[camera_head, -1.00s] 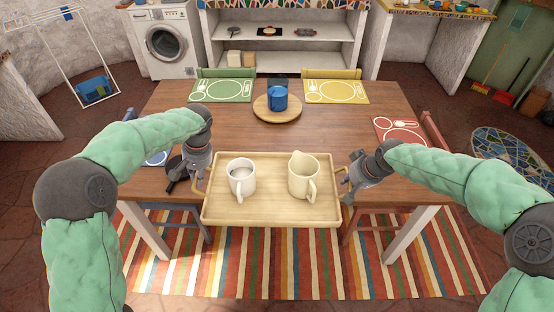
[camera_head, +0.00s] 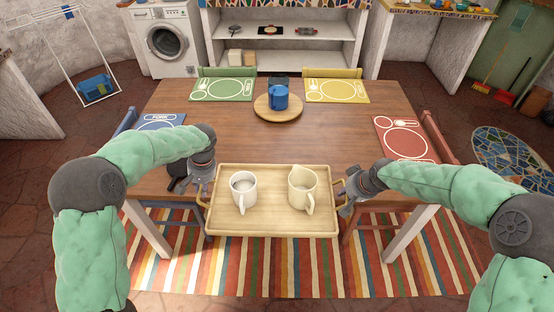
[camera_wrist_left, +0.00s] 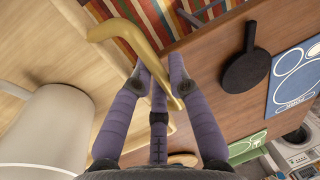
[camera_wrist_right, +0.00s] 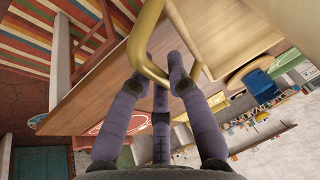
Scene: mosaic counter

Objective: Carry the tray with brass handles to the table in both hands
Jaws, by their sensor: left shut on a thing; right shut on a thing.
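The wooden tray (camera_head: 272,226) with brass handles is held level near the table's front edge. A white mug (camera_head: 243,188) and a cream pitcher (camera_head: 302,187) stand upright on it. My left gripper (camera_head: 203,192) is shut on the left brass handle, and the handle (camera_wrist_left: 135,45) shows between the fingers in the left wrist view. My right gripper (camera_head: 346,196) is shut on the right brass handle, and that handle (camera_wrist_right: 143,50) shows in the right wrist view. The wooden table (camera_head: 225,135) lies beyond and under the tray; I cannot tell whether they touch.
A round wooden board (camera_head: 262,110) with a blue mug (camera_head: 279,97) stands toward the table's back. Green (camera_head: 222,89), yellow (camera_head: 336,91), red (camera_head: 400,140) and blue (camera_head: 160,122) placemats lie near the edges. A dark paddle-shaped thing (camera_wrist_left: 245,72) lies left of the tray. The table's middle is clear.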

